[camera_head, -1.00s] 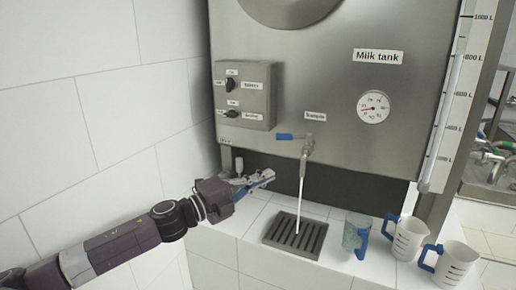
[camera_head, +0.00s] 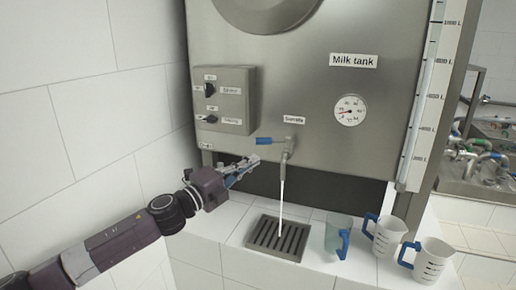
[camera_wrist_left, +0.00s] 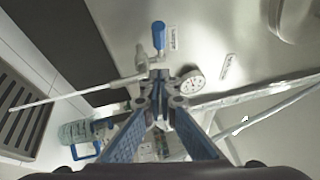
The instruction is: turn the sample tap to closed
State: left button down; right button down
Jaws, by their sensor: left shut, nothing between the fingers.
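The sample tap (camera_head: 287,148) sticks out of the steel tank under the "Sample" label, with its blue lever (camera_head: 264,141) pointing left. A white stream runs from the spout down to the drain grate (camera_head: 278,238). In the left wrist view the blue lever (camera_wrist_left: 158,36) shows above the gripper. My left gripper (camera_head: 252,163) is shut and empty, just below and left of the lever, apart from it as far as I can tell. It also shows in the wrist view (camera_wrist_left: 158,78). My right gripper is not in view.
A control box (camera_head: 224,99) with two black knobs is on the tank's left side. A clear jug (camera_head: 338,236) with a blue handle and two white jugs (camera_head: 386,236) stand right of the grate. A gauge (camera_head: 350,111) sits on the tank at right. A white tiled wall is at left.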

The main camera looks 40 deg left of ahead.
aim_at(268, 144)
pick_arm(q)
jog(key=shift+w+a+r+p, duration=0.25)
jog(key=shift+w+p, duration=0.3)
jog(key=shift+w, duration=0.5)
jog(key=shift+w+a+r+p, duration=0.15)
jog(key=shift+w+a+p, duration=0.3)
jog(key=shift+w, duration=0.6)
jog(key=shift+w+a+r+p, duration=0.1)
jog(key=shift+w+r+p, duration=0.1)
jog(key=shift+w+p, duration=0.65)
jog(key=shift+w, duration=0.2)
